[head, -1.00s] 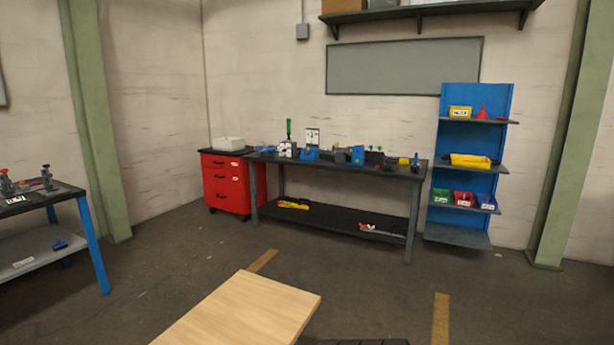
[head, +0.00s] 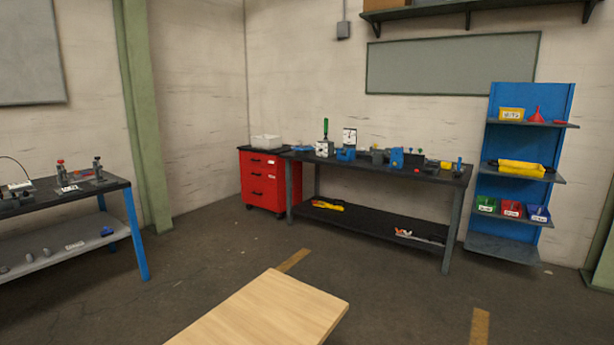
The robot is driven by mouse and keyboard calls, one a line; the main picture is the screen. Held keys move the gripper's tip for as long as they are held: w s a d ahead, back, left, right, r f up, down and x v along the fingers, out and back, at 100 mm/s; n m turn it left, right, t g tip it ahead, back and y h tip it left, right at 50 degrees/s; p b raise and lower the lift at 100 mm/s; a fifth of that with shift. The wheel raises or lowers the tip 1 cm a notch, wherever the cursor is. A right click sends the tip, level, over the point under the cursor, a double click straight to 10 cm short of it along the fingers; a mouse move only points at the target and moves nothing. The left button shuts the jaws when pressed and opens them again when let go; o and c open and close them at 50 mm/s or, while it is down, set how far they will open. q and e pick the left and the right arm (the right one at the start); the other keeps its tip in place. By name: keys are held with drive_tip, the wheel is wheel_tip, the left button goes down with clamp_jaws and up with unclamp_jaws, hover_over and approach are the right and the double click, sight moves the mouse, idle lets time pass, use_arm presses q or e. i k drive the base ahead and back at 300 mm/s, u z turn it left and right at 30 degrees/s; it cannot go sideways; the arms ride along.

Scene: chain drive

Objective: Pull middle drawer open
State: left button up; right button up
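A red drawer cabinet (head: 264,181) on casters stands at the back against the wall, left of the long workbench. It has several drawers with dark handles, all shut as far as I can see. The middle drawer (head: 263,177) lies flush in the cabinet front. A white bin (head: 265,142) sits on the cabinet's dark top. Neither of my grippers is in view.
A dark workbench (head: 380,168) with tools stands right of the cabinet, and a blue shelf rack (head: 520,165) beyond it. A wooden tabletop (head: 265,312) is close in front. Another bench (head: 75,195) stands at left. Open floor (head: 215,255) lies before the cabinet.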

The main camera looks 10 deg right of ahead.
sight(270, 175)
drive_tip(key=z, duration=1.3)
drive_tip(key=i, duration=4.55)
drive_tip(key=u, duration=2.2)
drive_tip(key=i, duration=1.8)
